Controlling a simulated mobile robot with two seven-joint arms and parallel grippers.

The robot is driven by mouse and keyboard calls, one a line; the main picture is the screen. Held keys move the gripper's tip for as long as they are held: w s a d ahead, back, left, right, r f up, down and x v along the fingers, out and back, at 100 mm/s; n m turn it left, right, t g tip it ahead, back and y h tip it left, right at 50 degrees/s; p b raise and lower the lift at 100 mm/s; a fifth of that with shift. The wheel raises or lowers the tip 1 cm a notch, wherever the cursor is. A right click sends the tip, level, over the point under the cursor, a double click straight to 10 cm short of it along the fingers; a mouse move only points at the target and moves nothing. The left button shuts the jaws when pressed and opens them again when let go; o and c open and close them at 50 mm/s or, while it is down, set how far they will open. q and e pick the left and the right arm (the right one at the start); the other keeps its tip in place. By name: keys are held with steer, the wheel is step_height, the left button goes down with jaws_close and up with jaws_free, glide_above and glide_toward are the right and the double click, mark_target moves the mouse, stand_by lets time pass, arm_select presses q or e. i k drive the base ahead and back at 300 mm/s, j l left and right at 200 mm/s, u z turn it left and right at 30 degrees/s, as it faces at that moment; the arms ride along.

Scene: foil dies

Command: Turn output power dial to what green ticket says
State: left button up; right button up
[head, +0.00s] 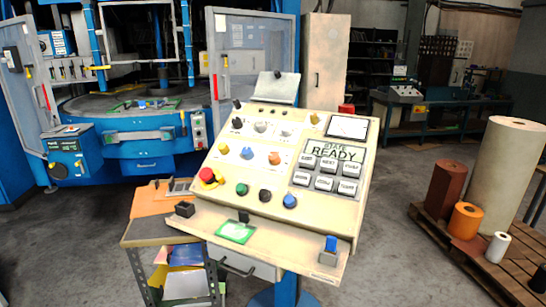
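A green ticket (236,233) lies on the front ledge of the cream control console (330,215), with a small dark clip (244,217) at its top edge. Its writing is too small to read. The sloped panel has a row with a yellow knob (224,148), a blue knob (247,153) and an orange knob (274,158). Above them are a black knob (237,123) and a grey dial (261,127). The labels are not legible, so I cannot tell which is the output power dial. Neither of my grippers is in view.
A red mushroom button (206,174) sits at the panel's left. A screen (337,152) reads "READY" above grey keys. A blue-topped block (331,245) stands on the ledge's right. A blue press (130,130) is behind left; a pallet of rolls (470,255) is right. Floor between is clear.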

mark_target(275, 159)
steer(key=z, duration=1.45)
steer(key=k+j+z, duration=0.25)
steer(key=k+j, duration=0.25)
steer(key=j, duration=0.3)
